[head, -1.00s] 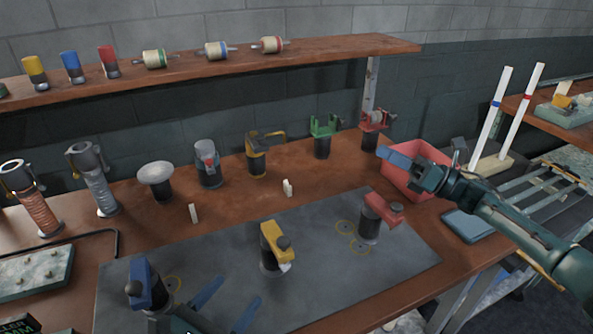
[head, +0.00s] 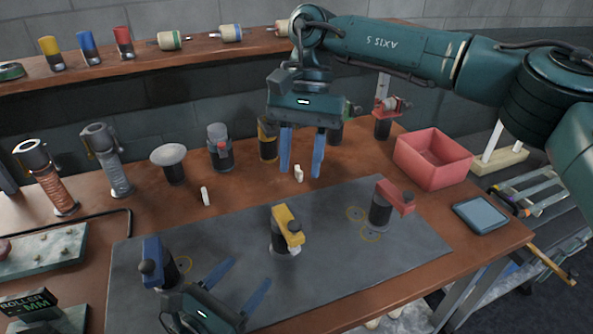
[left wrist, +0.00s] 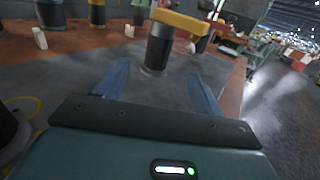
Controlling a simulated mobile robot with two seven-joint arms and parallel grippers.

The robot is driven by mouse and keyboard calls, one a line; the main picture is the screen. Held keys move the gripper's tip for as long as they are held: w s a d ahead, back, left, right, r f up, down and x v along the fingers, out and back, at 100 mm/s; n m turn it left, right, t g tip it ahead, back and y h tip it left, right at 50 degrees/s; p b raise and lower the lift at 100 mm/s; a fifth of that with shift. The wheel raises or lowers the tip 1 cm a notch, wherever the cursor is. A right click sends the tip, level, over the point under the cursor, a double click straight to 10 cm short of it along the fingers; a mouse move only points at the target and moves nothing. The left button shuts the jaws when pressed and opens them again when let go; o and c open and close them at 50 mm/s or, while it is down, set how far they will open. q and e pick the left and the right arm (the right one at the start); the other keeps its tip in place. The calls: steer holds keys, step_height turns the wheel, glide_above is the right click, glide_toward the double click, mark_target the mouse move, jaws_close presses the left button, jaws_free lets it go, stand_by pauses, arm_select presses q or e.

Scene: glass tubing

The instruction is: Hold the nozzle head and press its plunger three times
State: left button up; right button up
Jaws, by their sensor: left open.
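Three nozzle heads with dark bodies stand upright on the grey mat (head: 340,262): a blue-topped one (head: 153,262), a yellow-topped one (head: 285,222) and a red-topped one (head: 381,208). I cannot tell which one is meant. The yellow one also shows ahead in the left wrist view (left wrist: 160,48), between the spread fingers but beyond their tips. My left gripper (head: 251,270) is open and empty, low over the mat, in front of the yellow one. My right gripper (head: 301,173) is open, fingers down, behind the yellow nozzle and apart from it.
A small white piece (head: 298,174) shows between my right fingers; another white piece (head: 205,196) stands to the left. A red bin (head: 432,160) and a blue-grey pad (head: 480,213) lie at the right. Several fixtures line the back. The mat's front right is clear.

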mark_target(277, 239)
arm_select(q)
steer(key=x, duration=1.3)
steer(key=shift+w, duration=0.1)
steer(key=c, duration=1.3)
arm_select(e)
steer(key=shift+c, duration=0.4)
steer(key=shift+s+f+t+h, duration=0.1)
steer(key=shift+s+t+h, duration=0.2)
steer(key=shift+s, duration=0.1)
steer(key=c, duration=0.3)
steer(key=shift+s+a+f+n+t+h, duration=0.1)
steer(key=shift+s+a+n+t+h, duration=0.1)
steer(key=shift+s+t, duration=0.15)
steer(key=shift+s+a+n+t+h, duration=0.1)
steer(key=shift+s+n+t, duration=0.15)
steer(key=shift+s, duration=0.2)
steer(key=c, duration=0.3)
steer(key=shift+s+a+n+t, duration=0.25)
steer(key=shift+s+t, duration=0.45)
steer(key=shift+t, duration=0.2)
jaws_close()
steer(key=shift+f, duration=3.1)
